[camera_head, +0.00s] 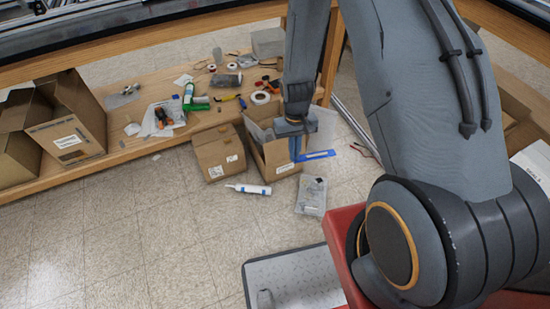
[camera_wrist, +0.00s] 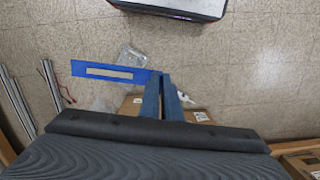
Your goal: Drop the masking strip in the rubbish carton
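The masking strip is a flat blue band with a pale slot along its middle (camera_head: 318,155); it also shows in the wrist view (camera_wrist: 88,69). My gripper (camera_head: 296,152) points down and is shut on one end of the strip, which sticks out sideways from the fingertips (camera_wrist: 161,76). An open brown carton (camera_head: 281,169) with raised flaps stands on the floor beneath and just left of my gripper; it may be the rubbish carton. In the wrist view my fingers and wrist hide most of it. The strip hangs above, towards the carton's right side.
A second brown carton (camera_head: 215,160) stands close on the left. A white tube (camera_head: 248,189) and a clear plastic box (camera_head: 311,196) lie on the floor in front. A wooden shelf (camera_head: 150,143) with tools and larger cartons runs behind. Floor at left is clear.

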